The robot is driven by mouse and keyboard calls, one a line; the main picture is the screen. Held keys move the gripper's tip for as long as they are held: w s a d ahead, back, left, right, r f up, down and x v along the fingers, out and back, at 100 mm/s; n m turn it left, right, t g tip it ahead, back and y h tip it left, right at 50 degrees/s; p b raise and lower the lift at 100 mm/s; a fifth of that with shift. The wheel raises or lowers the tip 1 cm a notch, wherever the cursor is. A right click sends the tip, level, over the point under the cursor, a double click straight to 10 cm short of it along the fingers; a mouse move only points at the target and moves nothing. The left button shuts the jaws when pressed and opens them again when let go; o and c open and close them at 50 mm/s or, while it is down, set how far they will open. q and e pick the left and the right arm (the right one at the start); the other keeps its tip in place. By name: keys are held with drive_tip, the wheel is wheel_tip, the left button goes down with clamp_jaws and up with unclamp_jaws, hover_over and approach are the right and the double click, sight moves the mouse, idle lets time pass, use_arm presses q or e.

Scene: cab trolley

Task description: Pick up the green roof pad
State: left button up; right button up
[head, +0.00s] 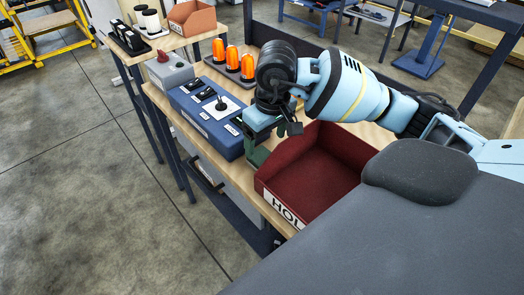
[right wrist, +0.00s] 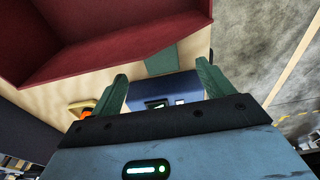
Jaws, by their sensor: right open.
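The green roof pad (right wrist: 162,61) shows in the right wrist view as a flat dark green piece. It lies on the wooden top between the red bin and the blue box, partly cut off by the bin's edge. My right gripper (right wrist: 161,78) is open with its two green fingers apart, and the pad shows between and beyond the fingertips. In the head view my right gripper (head: 254,149) hangs down between the blue box and the red bin. There its green fingers and the pad are hard to tell apart. My left gripper is out of view.
The red bin (head: 318,165), with a partly hidden label, stands close right of the gripper. The blue control box (head: 206,112) with a joystick is close left. Behind are orange beacons (head: 232,58), a grey button box (head: 170,70) and an orange-brown bin (head: 192,17).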

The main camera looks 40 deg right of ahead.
sight(261, 155)
drive_tip(key=shift+w+f+p, duration=0.1)
drive_tip(key=shift+w+f, duration=0.15)
drive_tip(key=shift+f, duration=0.8)
drive_tip(key=shift+w+f+p, duration=0.15)
drive_tip(key=shift+w+f, duration=0.1)
drive_tip(key=shift+f, duration=0.85)
drive_tip(key=shift+w+f+p, duration=0.1)
drive_tip(key=shift+w+f, duration=0.15)
drive_tip(key=shift+f, duration=0.8)
drive_tip(key=c, duration=1.1)
